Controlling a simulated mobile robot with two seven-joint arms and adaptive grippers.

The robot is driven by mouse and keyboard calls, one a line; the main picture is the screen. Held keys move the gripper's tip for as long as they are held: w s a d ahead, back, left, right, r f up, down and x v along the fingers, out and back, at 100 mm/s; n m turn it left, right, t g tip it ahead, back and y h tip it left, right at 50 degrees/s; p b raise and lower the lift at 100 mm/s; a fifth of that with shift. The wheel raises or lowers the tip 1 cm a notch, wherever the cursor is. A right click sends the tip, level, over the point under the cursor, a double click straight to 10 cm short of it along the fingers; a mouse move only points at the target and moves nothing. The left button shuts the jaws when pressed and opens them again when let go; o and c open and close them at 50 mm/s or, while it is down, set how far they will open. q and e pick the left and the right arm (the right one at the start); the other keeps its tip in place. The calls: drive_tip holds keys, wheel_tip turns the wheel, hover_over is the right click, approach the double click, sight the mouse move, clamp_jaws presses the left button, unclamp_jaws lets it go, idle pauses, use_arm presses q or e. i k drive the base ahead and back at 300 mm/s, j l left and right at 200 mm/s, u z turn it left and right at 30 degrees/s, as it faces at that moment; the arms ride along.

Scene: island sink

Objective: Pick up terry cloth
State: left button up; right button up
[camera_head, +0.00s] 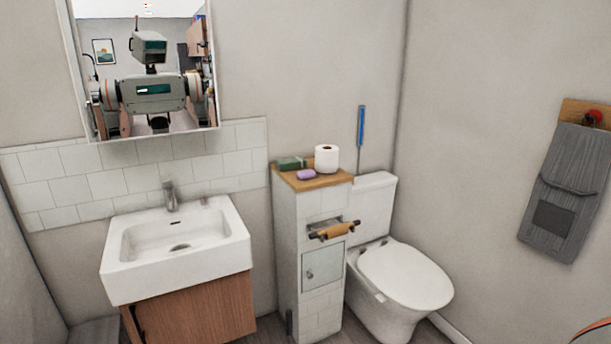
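A grey terry cloth (567,190) hangs on the right wall. Neither of my grippers shows directly. A rounded orange and dark part, probably of my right arm, shows at the bottom right corner, below the cloth and apart from it. The mirror reflects my head and body, but no gripper can be made out there.
A white sink (176,245) on a wooden cabinet stands at left under a mirror (150,62). A tiled pillar (313,255) carries a toilet roll (326,158), a purple soap (306,174) and a green item (290,163). A toilet (402,277) stands beside it. The wall around the cloth is clear.

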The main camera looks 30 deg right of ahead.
sight(289, 163)
drive_tip(key=i+l+u, duration=0.15)
drive_tip(key=l, duration=0.25)
drive_tip(key=i+l+u, duration=0.1)
drive_tip(key=l, duration=0.3)
drive_tip(key=i+l+u, duration=0.15)
drive_tip(key=l, duration=0.3)
drive_tip(key=i+l+u, duration=0.15)
drive_tip(key=l, duration=0.25)
drive_tip(key=i, duration=0.05)
